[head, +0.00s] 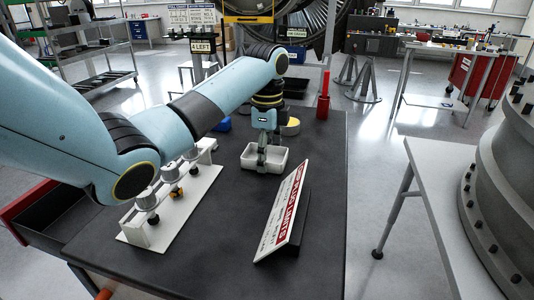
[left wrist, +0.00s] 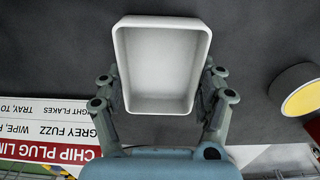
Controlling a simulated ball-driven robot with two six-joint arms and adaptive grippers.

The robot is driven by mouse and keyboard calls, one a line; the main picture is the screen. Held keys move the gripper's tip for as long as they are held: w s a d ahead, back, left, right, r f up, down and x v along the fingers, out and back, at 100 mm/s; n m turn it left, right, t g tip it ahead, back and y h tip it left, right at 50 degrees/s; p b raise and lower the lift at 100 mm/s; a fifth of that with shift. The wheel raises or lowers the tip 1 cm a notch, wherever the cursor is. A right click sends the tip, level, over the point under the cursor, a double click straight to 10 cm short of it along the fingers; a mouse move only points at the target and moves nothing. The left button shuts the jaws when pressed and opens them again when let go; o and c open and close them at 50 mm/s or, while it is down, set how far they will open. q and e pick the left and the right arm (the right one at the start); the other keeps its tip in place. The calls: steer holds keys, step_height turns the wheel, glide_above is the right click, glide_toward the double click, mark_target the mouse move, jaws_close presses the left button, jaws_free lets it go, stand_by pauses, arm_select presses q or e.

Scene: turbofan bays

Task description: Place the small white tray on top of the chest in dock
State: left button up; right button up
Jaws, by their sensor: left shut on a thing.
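The small white tray (head: 281,161) is at the far part of the dark bench top, empty as far as I see. It also shows in the left wrist view (left wrist: 160,65), with a finger at each side. My left gripper (head: 262,158) points down at it and is shut on it. I cannot tell whether the tray touches the bench or is slightly above it. A red chest (head: 470,78) stands on the floor at the far right, partly behind a table; I cannot tell whether it is the task's chest. My right gripper is not in view.
A tilted red-and-white sign (head: 284,213) stands nearer on the dark bench (head: 325,185). A white rack with small parts (head: 160,223) is to the left. A red cylinder (head: 323,107) and a yellow-topped round thing (head: 290,127) are near the far edge. Open floor lies right.

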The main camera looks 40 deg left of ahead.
arm_select(q)
steer(key=o, duration=1.3)
steer(key=shift+f, duration=0.1)
steer(key=shift+r, duration=0.5)
step_height(320, 180, up, 6)
steer(key=shift+f, duration=0.1)
step_height(320, 180, up, 6)
steer(key=p, duration=0.5)
steer(key=shift+f, duration=0.25)
